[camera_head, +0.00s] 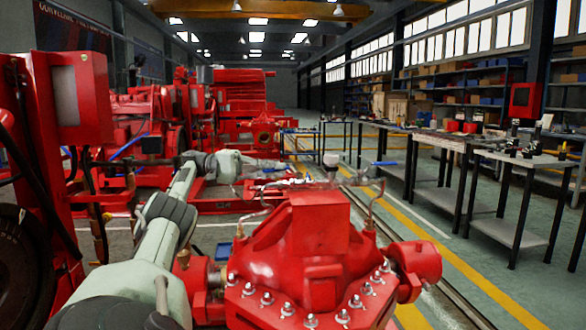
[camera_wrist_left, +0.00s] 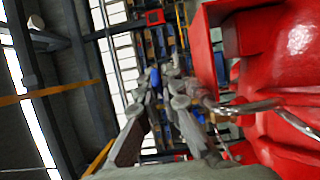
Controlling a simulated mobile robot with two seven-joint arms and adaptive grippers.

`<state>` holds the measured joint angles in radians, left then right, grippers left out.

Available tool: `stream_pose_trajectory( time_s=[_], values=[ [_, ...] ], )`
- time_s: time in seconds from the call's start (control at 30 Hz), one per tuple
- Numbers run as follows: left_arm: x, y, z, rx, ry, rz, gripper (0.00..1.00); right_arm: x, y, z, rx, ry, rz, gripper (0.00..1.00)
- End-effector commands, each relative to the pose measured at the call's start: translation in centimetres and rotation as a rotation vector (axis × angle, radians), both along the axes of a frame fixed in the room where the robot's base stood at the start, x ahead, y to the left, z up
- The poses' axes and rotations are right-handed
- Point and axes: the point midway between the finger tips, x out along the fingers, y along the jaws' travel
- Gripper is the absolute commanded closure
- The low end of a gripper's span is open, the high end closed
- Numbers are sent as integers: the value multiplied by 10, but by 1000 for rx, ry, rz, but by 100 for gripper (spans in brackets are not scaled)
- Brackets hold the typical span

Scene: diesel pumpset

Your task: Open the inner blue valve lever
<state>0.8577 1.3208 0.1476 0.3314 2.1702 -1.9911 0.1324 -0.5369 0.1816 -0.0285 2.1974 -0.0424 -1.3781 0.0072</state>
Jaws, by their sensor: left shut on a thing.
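My left arm reaches in from the lower left of the head view. My left gripper (camera_head: 272,165) is at the pipework behind the red pump casing (camera_head: 300,235), shut on the inner blue valve lever (camera_head: 268,170), of which only a little blue shows. In the left wrist view, the fingers of my left gripper (camera_wrist_left: 165,90) run up the middle beside metal piping, and a blue patch (camera_wrist_left: 197,112) shows by the right finger. An outer blue lever (camera_head: 386,163) stands on the pipework further right, apart from the gripper. My right gripper is not in view.
A pressure gauge (camera_head: 331,159) stands between the two levers. Curved metal pipes (camera_head: 370,205) rise beside the pump casing. A red box on a stand (camera_head: 80,95) is close on the left. Workbenches (camera_head: 520,160) line the right, with clear floor before them.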

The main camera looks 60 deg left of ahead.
Motion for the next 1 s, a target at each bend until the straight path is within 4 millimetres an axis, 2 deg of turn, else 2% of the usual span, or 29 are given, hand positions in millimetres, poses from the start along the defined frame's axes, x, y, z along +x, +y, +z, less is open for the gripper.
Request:
stream_pose_trajectory(
  time_s=[0.2,0.53,0.6,0.73,1.0],
  values=[
    [-8,5,2,-1,-6,8,100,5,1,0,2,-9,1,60],
    [-8,5,2,-1,-6,9,100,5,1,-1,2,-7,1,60],
    [-8,5,2,-1,-6,9,87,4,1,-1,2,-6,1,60],
    [-8,5,2,-1,-5,6,72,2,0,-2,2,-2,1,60],
    [-8,4,0,-1,-2,3,72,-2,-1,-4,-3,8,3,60]
  ],
)
